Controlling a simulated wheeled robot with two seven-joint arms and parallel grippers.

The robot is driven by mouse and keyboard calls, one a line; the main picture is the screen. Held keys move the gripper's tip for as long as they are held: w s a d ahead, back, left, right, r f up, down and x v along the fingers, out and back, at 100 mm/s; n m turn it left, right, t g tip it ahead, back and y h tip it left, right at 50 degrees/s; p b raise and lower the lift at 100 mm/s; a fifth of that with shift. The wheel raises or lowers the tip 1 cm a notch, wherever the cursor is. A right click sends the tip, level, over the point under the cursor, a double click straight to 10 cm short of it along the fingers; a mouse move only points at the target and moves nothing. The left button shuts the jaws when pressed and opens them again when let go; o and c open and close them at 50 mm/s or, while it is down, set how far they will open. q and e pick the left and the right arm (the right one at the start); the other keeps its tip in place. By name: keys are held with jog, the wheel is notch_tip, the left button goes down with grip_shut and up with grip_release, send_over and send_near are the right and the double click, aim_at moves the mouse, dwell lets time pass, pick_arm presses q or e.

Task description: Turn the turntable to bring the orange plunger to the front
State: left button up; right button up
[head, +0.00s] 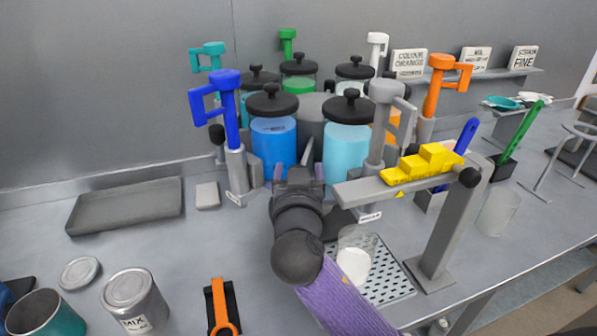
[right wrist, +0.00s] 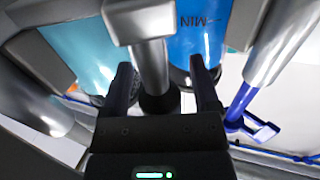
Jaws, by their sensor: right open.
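The orange plunger (head: 447,75) stands at the right rear side of the turntable, its handle raised above an orange canister that is mostly hidden. The turntable carries several lidded canisters around a grey hub (head: 312,108); its base is largely hidden. A blue plunger (head: 230,110) is at the front left and a grey plunger (head: 385,110) at the front right. My right gripper (head: 299,173) is open at the front, between the blue and light blue canisters. In the right wrist view a grey rod (right wrist: 152,68) with a dark end lies between its fingers; contact is unclear. My left gripper is out of view.
A grey stand (head: 455,225) bearing a yellow stepped block (head: 425,163) is close on the right. A perforated drip tray (head: 385,280) with a clear cup (head: 354,262) lies below it.

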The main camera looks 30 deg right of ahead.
grip_shut()
dwell(1.4)
